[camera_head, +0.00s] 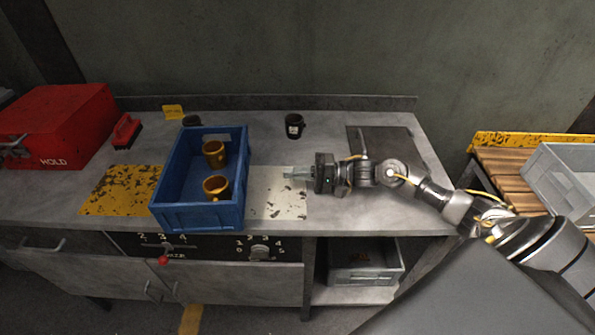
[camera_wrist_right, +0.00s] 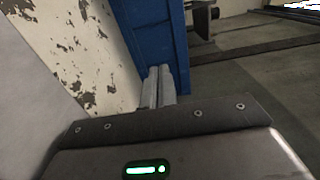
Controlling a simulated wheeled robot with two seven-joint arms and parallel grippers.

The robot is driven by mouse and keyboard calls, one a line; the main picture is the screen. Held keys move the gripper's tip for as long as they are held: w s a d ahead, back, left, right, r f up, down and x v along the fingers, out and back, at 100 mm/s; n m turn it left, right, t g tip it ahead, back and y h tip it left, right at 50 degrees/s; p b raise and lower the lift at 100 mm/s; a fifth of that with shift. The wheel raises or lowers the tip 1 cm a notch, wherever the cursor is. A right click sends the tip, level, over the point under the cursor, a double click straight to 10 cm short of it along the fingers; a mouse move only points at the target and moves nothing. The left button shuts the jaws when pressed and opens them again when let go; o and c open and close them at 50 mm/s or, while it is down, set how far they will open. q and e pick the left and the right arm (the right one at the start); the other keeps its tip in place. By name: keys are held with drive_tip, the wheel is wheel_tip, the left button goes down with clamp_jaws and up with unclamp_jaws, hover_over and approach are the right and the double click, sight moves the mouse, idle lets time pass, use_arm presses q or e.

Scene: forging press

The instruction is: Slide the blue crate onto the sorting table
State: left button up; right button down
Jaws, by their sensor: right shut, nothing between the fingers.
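The blue crate (camera_head: 197,218) stands on the sorting table (camera_head: 345,207), with its near end close to the table's front edge. The crate lies between a worn yellow patch (camera_head: 118,191) and a worn white patch (camera_head: 283,205). My right gripper (camera_head: 288,173) is shut and empty, to the right of the crate over the white patch. In the right wrist view the shut fingers (camera_wrist_right: 158,86) point at the crate's blue side (camera_wrist_right: 155,35); I cannot tell whether they touch it. My left gripper is out of view.
A dark mug (camera_head: 294,126) stands at the back. A grey crate (camera_head: 365,276) sits on the lower shelf; another grey crate (camera_head: 560,180) rests on the slatted bench (camera_head: 505,172) at right.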

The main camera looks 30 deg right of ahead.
sight(245, 173)
drive_tip(key=p+x, duration=0.2)
drive_tip(key=x, duration=0.7)
drive_tip(key=shift+w+a, duration=0.2)
drive_tip(key=shift+a, duration=0.15)
